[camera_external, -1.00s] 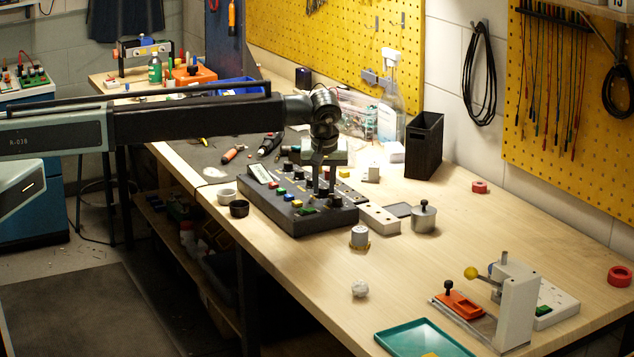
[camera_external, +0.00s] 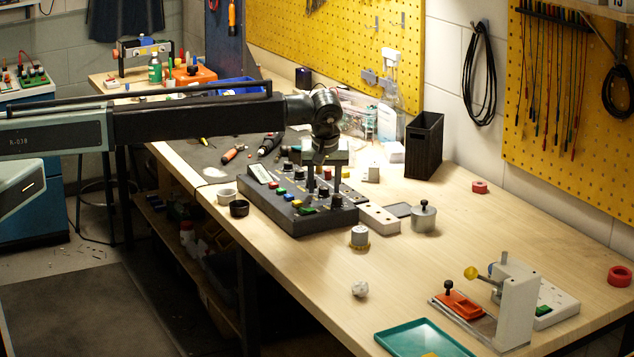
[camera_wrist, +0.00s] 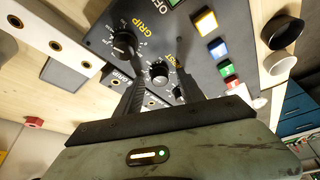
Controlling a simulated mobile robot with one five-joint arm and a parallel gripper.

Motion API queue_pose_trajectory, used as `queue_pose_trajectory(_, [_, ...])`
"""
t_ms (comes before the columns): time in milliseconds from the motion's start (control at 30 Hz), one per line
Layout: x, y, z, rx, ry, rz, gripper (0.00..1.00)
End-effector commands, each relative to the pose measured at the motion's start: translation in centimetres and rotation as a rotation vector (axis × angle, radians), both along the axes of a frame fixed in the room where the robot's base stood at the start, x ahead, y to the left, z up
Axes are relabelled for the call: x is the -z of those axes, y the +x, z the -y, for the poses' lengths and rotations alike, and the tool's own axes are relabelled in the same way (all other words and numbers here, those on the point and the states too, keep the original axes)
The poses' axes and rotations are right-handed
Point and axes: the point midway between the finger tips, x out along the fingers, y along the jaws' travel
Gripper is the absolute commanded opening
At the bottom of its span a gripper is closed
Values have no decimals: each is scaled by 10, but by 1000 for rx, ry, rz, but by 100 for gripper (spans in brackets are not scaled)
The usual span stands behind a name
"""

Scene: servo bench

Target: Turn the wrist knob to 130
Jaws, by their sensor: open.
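The dark control box (camera_external: 290,222) lies on the bench with knobs and coloured buttons on top. In the wrist view, the fingers of my gripper (camera_wrist: 161,66) stand on either side of the wrist knob. I cannot tell whether they touch it.
A black knob (camera_wrist: 124,42) by the "GRIP" label is close to one finger. Yellow, blue, green and red buttons line the box's other side. A white socket strip (camera_external: 380,220) and a lidded metal pot (camera_external: 424,217) stand to the right.

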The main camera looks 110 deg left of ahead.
Motion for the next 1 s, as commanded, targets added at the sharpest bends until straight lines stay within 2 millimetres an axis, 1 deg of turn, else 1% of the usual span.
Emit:
queue_pose_trajectory(167, [-19, 2, 6, 1, 0, 0, 46])
queue_pose_trajectory(400, [-62, 7, 21, 0, 0, 0, 46])
queue_pose_trajectory(500, [-72, 9, 26, 0, 0, 0, 46])
queue_pose_trajectory(567, [-74, 9, 27, 0, 0, -1, 46])
queue_pose_trajectory(867, [-71, 10, 28, 12, -2, -5, 46])
queue_pose_trajectory(933, [-71, 13, 27, 91, -7, -20, 46])
queue_pose_trajectory(967, [-71, 15, 28, 152, -12, -26, 46])
queue_pose_trajectory(1000, [-70, 17, 31, 255, -18, -32, 46])
